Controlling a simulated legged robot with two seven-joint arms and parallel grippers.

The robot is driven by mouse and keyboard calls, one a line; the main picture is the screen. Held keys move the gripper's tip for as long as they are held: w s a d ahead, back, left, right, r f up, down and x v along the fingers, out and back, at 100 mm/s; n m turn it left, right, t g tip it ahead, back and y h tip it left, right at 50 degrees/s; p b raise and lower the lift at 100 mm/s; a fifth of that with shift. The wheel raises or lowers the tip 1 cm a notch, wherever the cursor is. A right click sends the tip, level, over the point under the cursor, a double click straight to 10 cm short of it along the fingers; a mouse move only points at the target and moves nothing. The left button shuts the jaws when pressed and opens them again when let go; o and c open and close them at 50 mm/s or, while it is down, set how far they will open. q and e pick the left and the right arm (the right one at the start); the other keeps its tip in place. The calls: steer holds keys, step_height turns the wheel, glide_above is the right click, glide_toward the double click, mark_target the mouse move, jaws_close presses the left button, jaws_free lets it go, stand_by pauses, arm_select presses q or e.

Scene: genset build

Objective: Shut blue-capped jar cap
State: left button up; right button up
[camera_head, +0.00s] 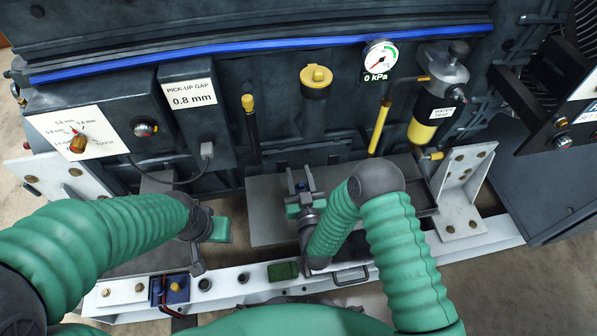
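I cannot make out a jar with a blue cap in the head view. The nearest blue item is a small blue block-like fitting (171,290) with an orange top, on the white front rail at lower left; I cannot tell what it is. My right gripper (300,178) points away from me over the grey plate in the middle. Its two dark fingers stand apart with nothing visible between them. My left gripper (207,240) is at left of centre, above the rail. A green pad shows on its right side, and its fingers are too unclear to judge.
A water trap (437,105) with a yellow band and a 0 kPa gauge (381,57) are at upper right. A yellow-capped filler (316,82) and a yellow-topped dipstick (249,115) stand behind my grippers. A white bracket (462,190) rises at right. The grey plate (262,222) has bare room.

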jaws_close()
steer(key=shift+f+g+p, duration=0.25)
steer(key=shift+g+p, duration=0.05)
steer(key=shift+p, duration=0.25)
steer(key=shift+o, duration=0.8)
jaws_free()
steer(key=shift+w, duration=0.1)
